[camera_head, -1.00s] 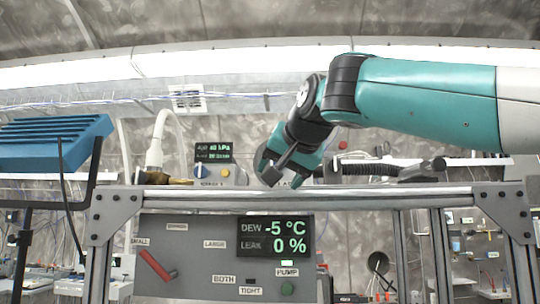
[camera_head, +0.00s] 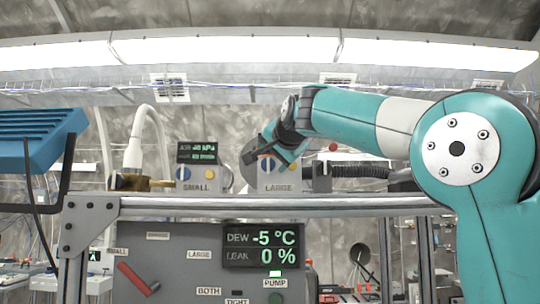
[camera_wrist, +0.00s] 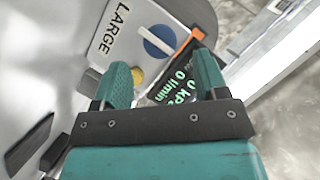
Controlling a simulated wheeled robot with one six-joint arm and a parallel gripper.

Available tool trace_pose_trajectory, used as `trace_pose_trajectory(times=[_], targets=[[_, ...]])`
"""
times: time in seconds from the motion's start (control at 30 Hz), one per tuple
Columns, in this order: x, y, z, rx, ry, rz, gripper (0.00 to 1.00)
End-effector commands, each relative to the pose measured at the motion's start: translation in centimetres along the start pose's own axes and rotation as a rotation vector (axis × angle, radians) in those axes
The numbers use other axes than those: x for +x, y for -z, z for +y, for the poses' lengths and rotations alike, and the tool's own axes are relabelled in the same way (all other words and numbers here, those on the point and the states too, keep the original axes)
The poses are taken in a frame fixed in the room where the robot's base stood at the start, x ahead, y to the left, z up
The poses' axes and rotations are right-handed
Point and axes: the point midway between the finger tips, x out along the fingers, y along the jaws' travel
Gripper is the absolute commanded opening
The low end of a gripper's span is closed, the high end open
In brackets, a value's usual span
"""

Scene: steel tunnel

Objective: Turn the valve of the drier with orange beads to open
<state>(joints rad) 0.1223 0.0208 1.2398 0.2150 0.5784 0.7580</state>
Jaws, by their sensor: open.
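No drier with orange beads can be clearly made out in either view. A grey control box labelled LARGE (camera_head: 278,188) stands on the frame's top bar, and its panel also shows in the wrist view (camera_wrist: 108,48). It carries a round blue knob with a white bar (camera_wrist: 158,40) and a yellow button (camera_wrist: 137,76). My gripper (camera_head: 268,160) is in front of the top of this box, and partly hides it. In the wrist view my gripper (camera_wrist: 163,75) is open, with nothing between its teal fingers; the blue knob lies beyond the fingertips.
A box labelled SMALL (camera_head: 197,187) with a display stands to the left. Below the metal bar (camera_head: 300,206) is a panel with a red lever (camera_head: 137,279) and a screen (camera_head: 262,245) reading DEW -5 °C, LEAK 0 %. A black corrugated hose (camera_head: 360,170) lies right of the LARGE box.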

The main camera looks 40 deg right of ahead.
Motion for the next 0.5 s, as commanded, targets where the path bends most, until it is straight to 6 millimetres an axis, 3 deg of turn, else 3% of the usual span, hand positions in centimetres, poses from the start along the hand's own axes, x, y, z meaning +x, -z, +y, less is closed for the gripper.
trace_pose_trajectory(times=[0.2,0.5], targets=[[3.1,0.2,-0.1,-0.001,-0.002,-0.001,0.67],[4.1,0.0,0.0,0.000,0.000,0.001,0.67]])
